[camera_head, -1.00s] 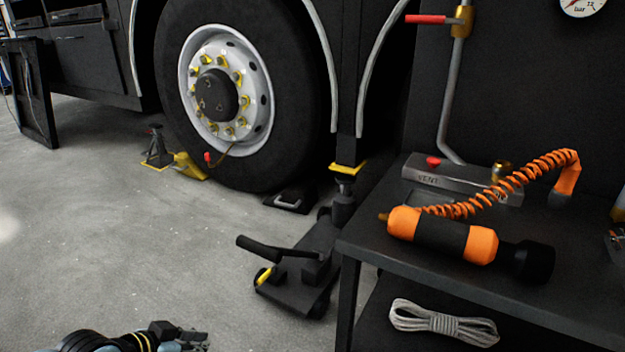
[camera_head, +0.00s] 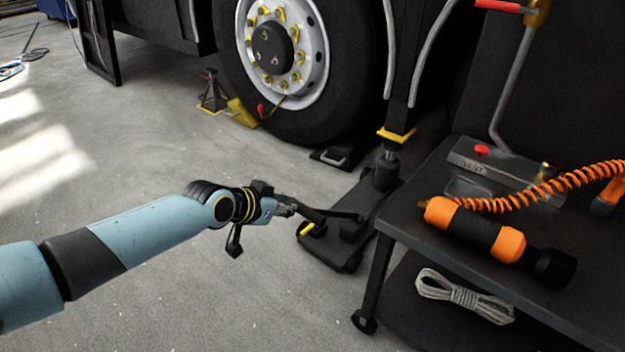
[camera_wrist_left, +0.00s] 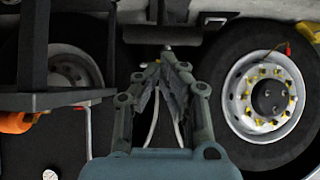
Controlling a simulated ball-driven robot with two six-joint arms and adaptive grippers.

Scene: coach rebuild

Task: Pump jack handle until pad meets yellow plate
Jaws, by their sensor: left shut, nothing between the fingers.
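The black jack (camera_head: 345,250) sits on the floor under the vehicle's side, with its dark handle (camera_head: 340,214) low over its front end. Its round pad (camera_head: 388,157) is just below the yellow plate (camera_head: 397,135) on the underside of the body. I cannot tell whether a thin gap is left between them. My left gripper (camera_head: 288,208) is at the near end of the handle, shut and empty. Whether it touches the handle is unclear. In the left wrist view its fingers (camera_wrist_left: 166,68) converge, with wheels behind. My right gripper is not in view.
A dark bench (camera_head: 400,222) stands right of the jack, holding an orange torch-like tool (camera_head: 475,228) and a coiled orange hose (camera_head: 550,188). Rope (camera_head: 465,297) lies on its lower shelf. A wheel (camera_head: 290,55) and an axle stand (camera_head: 211,92) are behind.

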